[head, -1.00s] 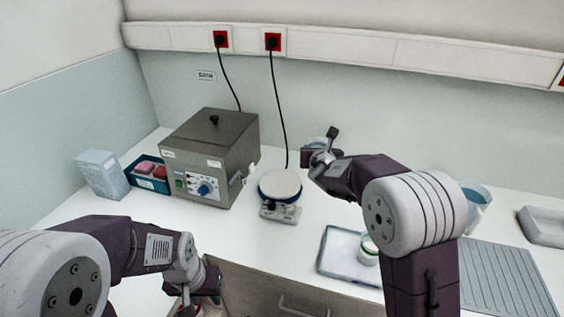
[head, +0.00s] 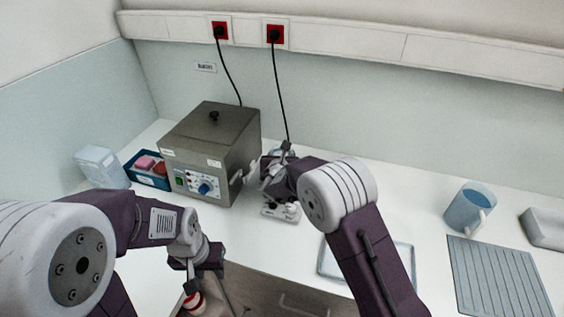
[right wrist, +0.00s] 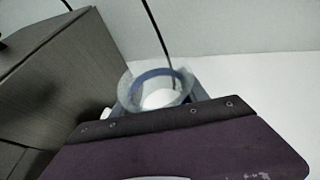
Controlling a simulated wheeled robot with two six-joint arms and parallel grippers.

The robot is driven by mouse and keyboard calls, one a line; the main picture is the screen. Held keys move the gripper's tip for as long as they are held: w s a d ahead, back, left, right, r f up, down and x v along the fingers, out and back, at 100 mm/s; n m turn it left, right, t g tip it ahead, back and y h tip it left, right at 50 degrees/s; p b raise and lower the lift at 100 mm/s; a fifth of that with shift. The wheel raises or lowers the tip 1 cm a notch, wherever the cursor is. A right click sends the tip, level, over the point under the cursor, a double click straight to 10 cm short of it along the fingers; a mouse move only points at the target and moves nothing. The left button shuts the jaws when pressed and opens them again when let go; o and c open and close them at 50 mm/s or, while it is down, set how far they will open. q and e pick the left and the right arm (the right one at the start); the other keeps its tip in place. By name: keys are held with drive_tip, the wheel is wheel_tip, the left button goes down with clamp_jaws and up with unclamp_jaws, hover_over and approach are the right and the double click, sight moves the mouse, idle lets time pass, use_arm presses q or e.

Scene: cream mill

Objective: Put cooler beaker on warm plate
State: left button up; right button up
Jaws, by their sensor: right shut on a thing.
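My right gripper (head: 274,172) is shut on a clear beaker (right wrist: 160,92), seen from above in the right wrist view. In the head view the gripper and wrist mostly hide the beaker. They are above or just behind the warm plate (head: 283,213), whose round top is covered; only its front base and knobs show. I cannot tell whether the beaker touches the plate. A pale area with a blue edge shows inside the beaker's rim. My left gripper (head: 190,272) hangs low at the front edge, its jaw opening unclear, above a red-and-white object (head: 193,300).
A grey heated bath (head: 210,150) stands close left of the right gripper. A blue bin (head: 148,178) and a pale box (head: 102,167) are farther left. A tray (head: 328,262) lies partly behind my right arm. A blue jug (head: 468,208) and ridged mat (head: 500,275) are right.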

wheel_tip(320, 180, down, 4)
drive_tip(key=shift+w+f, duration=0.1)
drive_tip(key=shift+w, duration=0.05)
drive_tip(key=shift+f, duration=0.1)
drive_tip(key=o, duration=1.5)
drive_tip(key=shift+c, duration=0.2)
